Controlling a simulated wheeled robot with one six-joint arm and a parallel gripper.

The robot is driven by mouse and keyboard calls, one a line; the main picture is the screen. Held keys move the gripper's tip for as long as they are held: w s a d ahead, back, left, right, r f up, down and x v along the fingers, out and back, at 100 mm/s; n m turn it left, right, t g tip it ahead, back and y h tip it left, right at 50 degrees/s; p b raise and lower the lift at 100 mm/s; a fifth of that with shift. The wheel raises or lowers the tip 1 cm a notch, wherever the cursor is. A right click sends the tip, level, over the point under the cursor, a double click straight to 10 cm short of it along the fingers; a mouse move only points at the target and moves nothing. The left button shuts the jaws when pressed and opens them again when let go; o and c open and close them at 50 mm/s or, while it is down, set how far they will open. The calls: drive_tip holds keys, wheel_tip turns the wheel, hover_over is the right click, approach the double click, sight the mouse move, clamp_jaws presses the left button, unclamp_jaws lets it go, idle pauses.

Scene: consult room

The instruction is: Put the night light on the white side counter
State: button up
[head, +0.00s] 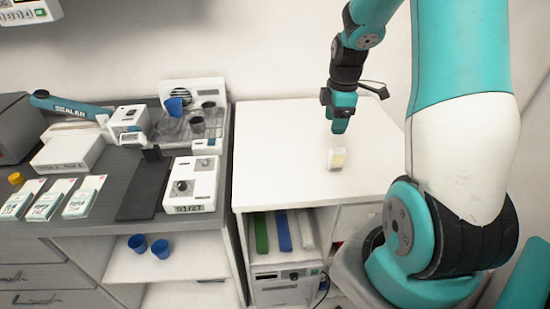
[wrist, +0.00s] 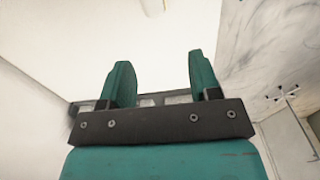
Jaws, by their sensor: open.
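The night light (head: 337,158), a small white block with a pale yellow face, stands on the white side counter (head: 285,140), near the middle of its top. My gripper (head: 340,127) is just above and behind it in the head view, apart from it as far as I can tell. In the wrist view my gripper (wrist: 159,62) has its two teal fingers spread with nothing between them. A small pale piece at the top edge there looks like the night light (wrist: 152,7), beyond the fingertips and mostly cut off.
A dark grey counter (head: 140,180) at left holds a sealer (head: 75,108), several boxes, cups and a white device (head: 190,185). Under the white counter are coloured binders (head: 283,231) and a white machine (head: 286,285). The white top left of the night light is clear.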

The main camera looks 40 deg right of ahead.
drive_tip(key=s+a+r+m+y, duration=0.1)
drive_tip(key=a+r, duration=0.3)
drive_tip(key=a, duration=0.7)
drive_tip(key=s+a+r+m+y, duration=0.1)
drive_tip(key=a+r, duration=0.4)
drive_tip(key=a, duration=0.6)
drive_tip(key=s+a+r+m+y, duration=0.2)
drive_tip(key=s+a+r, duration=0.2)
drive_tip(key=s+a, duration=0.9)
drive_tip(key=shift+s+a, duration=0.4)
drive_tip(key=shift+s, duration=0.3)
drive_tip(key=shift+r, duration=0.1)
